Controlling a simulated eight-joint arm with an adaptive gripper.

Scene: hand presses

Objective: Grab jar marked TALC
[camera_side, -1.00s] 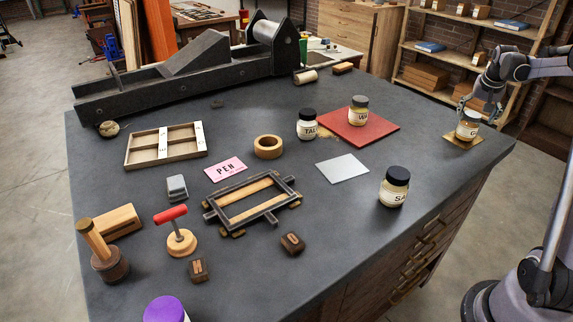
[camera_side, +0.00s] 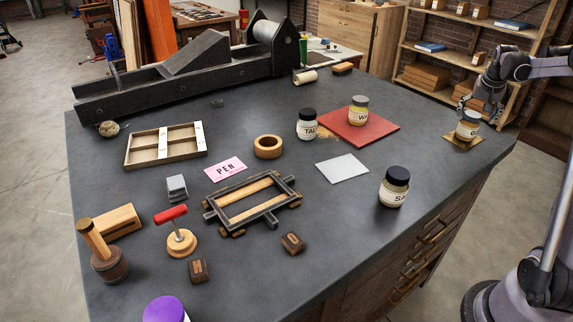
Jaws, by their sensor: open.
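The jar marked TALC (camera_side: 307,126) stands upright on the dark table, with a black lid and a pale body. Its label is partly readable as "TAL". It is just left of a red mat. My gripper (camera_side: 478,108) is at the far right, above a jar with a label starting with "G" (camera_side: 467,127), which stands on a small gold-brown mat (camera_side: 463,142). My gripper is open and holds nothing that I can see. It is well apart from the TALC jar.
A jar with a "W" label (camera_side: 358,110) stands on the red mat (camera_side: 372,133). A black-lidded jar marked "SA" (camera_side: 394,188) stands near the right edge. A large press (camera_side: 190,75) fills the back.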

